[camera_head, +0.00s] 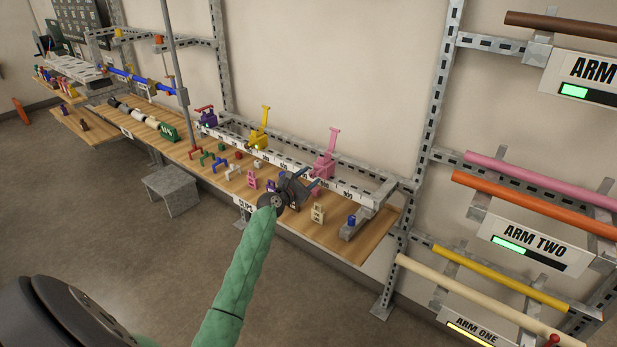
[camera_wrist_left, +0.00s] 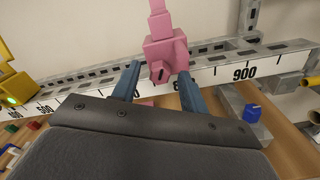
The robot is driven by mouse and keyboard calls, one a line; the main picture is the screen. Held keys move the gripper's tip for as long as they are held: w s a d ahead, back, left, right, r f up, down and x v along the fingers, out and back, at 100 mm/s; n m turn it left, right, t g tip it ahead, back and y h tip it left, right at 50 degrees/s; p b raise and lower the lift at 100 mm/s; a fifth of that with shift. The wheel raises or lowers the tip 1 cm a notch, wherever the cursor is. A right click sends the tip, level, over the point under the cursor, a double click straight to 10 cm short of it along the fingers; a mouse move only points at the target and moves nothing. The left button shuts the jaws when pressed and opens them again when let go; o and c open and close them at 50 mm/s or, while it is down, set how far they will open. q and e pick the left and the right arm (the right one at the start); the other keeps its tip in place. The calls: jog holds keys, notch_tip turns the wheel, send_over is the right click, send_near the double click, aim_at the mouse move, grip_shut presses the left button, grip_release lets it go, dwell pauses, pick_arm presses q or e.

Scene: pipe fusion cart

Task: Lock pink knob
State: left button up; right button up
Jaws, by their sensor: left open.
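A pink device (camera_head: 324,160) with a tall upright arm sits on the long ruler-marked rail (camera_head: 346,187) above the wooden bench. In the left wrist view the gripper (camera_wrist_left: 159,85) has one finger on each side of that lower part, with no clear grip. My right gripper is out of view.
A yellow device (camera_head: 259,128) and a purple one (camera_head: 207,118) stand farther left on the rail. Small coloured parts lie on the bench (camera_head: 342,236) below. A blue-topped piece (camera_head: 351,221) stands near its right end. Pipe racks with coloured pipes (camera_head: 535,207) are at right.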

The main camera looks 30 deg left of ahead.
pick_arm(q)
grip_shut()
